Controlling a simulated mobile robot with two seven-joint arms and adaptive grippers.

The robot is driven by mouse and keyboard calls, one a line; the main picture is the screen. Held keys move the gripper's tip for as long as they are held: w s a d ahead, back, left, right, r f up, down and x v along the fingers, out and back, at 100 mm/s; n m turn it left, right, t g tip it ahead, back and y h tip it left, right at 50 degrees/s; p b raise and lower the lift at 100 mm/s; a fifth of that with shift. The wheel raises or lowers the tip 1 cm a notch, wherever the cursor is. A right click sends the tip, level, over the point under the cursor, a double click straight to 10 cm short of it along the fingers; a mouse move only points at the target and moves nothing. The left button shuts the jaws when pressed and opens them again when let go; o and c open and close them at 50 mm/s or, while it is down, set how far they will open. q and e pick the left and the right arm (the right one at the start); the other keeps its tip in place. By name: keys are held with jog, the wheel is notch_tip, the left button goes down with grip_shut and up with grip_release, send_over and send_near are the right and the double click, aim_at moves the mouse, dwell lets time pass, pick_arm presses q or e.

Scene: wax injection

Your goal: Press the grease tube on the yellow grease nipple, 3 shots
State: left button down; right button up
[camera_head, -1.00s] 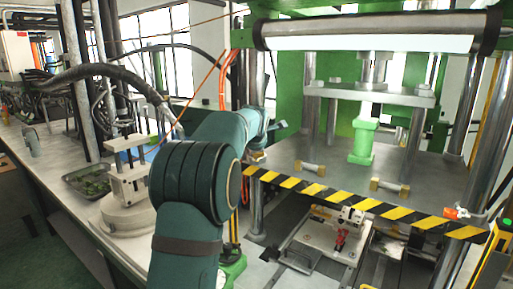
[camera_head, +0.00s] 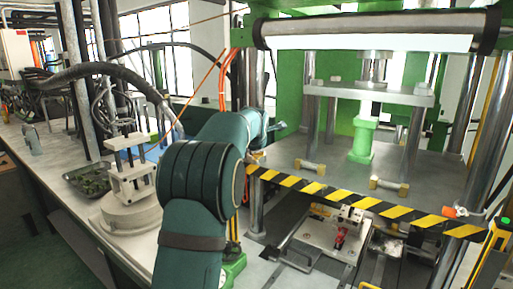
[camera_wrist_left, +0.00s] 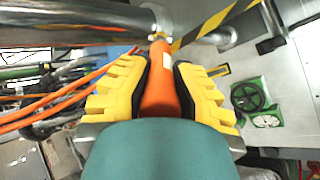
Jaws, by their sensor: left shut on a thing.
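In the left wrist view my left gripper (camera_wrist_left: 160,85), with yellow ribbed fingers, is shut around the orange grease tube (camera_wrist_left: 159,75). The tube points away toward the top of the picture. Its far end is at or very close to a small yellow piece (camera_wrist_left: 157,36), which looks like the grease nipple, at the foot of a metal column. I cannot tell whether they touch. In the head view my teal left arm reaches toward the press's left front corner and hides most of the gripper and tube. My right gripper is not in view.
The press table (camera_head: 335,178) has a black-and-yellow striped front edge (camera_head: 360,201) beside the tube. Metal columns (camera_wrist_left: 75,22) and orange hoses (camera_wrist_left: 60,103) are close on the left in the wrist view. A green handwheel (camera_wrist_left: 249,94) is at the right.

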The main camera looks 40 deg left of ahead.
pick_arm(q)
jog(key=shift+s+d+r, duration=0.1)
jog(key=shift+d+r, duration=0.05)
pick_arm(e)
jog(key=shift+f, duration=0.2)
pick_arm(q)
jog(key=shift+r, duration=0.1)
jog(key=shift+s+d+r+b, duration=0.25)
jog(key=shift+s+r+b, duration=0.1)
jog(key=shift+s, duration=0.05)
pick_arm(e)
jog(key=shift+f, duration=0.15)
